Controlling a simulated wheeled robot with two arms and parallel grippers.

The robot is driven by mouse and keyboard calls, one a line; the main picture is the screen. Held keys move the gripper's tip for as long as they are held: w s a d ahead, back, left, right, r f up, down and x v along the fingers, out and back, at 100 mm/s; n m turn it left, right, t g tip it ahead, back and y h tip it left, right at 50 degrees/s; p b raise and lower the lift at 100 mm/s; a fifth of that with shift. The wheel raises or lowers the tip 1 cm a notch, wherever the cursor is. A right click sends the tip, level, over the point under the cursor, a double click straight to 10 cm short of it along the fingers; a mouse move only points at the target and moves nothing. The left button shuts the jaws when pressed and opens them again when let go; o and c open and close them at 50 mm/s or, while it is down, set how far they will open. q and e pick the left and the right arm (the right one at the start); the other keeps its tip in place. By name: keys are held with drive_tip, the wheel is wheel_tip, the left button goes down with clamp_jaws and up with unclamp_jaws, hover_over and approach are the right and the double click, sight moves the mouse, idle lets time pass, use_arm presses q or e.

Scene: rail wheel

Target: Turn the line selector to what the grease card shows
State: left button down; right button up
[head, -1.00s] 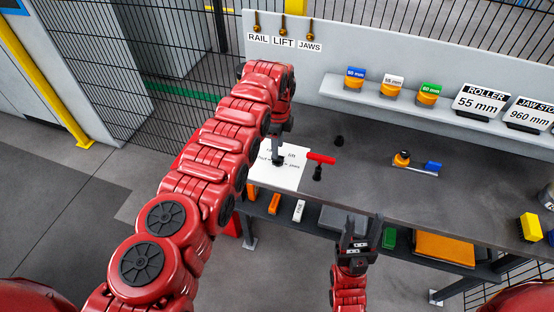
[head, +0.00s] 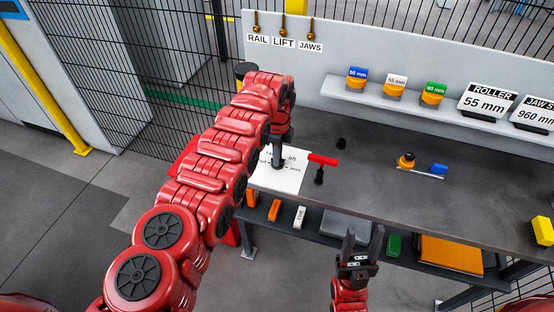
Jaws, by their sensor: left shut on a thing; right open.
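The white grease card (head: 291,181) lies at the bench's front left, its print partly covered; "lift" can be read. My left gripper (head: 279,163) points down over the card's middle, shut; its fingertips meet a small dark part there, so it seems to hold the card, though the contact is hidden. Just right of the card, a red bar handle (head: 322,159) on a short black post stands on the bench, apart from both grippers; it looks like the line selector. My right gripper (head: 363,244) is open and empty, in front of the bench's front edge.
Signs RAIL, LIFT and JAWS (head: 311,48) hang under brass fittings on the back panel. A shelf (head: 450,116) holds several orange rollers and size signs. A black knob (head: 341,143) and an orange-and-blue tool (head: 420,170) are on the bench (head: 460,204). The bench's middle is mostly clear.

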use_arm(q)
drive_tip(key=shift+f+m+b, duration=0.15)
drive_tip(key=shift+m+b, duration=0.25)
drive_tip(key=shift+b, duration=0.25)
drive_tip(key=m+b, duration=0.2)
drive_tip(key=b, duration=0.1)
drive_tip(key=shift+m+b, duration=0.4)
drive_tip(key=shift+m, duration=0.3)
